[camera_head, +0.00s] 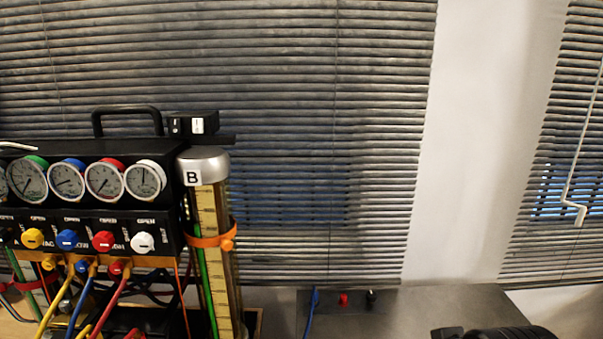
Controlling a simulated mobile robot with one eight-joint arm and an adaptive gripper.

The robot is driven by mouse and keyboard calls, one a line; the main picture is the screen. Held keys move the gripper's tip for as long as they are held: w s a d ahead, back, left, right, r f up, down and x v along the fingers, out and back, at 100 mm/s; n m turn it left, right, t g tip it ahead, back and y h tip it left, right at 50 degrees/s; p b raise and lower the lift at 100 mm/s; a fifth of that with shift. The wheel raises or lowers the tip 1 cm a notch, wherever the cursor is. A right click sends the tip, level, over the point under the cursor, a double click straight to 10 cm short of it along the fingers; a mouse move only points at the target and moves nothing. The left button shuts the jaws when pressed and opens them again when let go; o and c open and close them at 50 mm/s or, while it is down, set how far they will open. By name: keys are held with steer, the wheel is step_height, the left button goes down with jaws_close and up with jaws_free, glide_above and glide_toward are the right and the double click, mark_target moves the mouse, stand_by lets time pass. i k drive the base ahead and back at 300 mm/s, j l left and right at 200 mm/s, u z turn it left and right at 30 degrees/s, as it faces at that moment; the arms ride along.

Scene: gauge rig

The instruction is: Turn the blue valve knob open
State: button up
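The blue valve knob (67,239) is on the front of the black gauge rig at the left. It sits between a yellow knob (32,238) and a red knob (103,241). An OPEN label is above it, and a gauge with a blue top (67,179) is higher up. The knob's exact turn is too small to tell. A black ribbed part at the bottom right edge (497,332) looks like my arm or gripper, cut off by the frame. It is far to the right of the knob and apart from it. No fingertips can be made out.
A white knob (143,243) is right of the red one. Yellow, blue and red hoses hang below the knobs. A tall cylinder marked B (205,168) with an orange strap stands at the rig's right. A grey surface (430,312) lies at the lower right, before window blinds.

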mark_target(67, 240)
steer(key=u, duration=1.55)
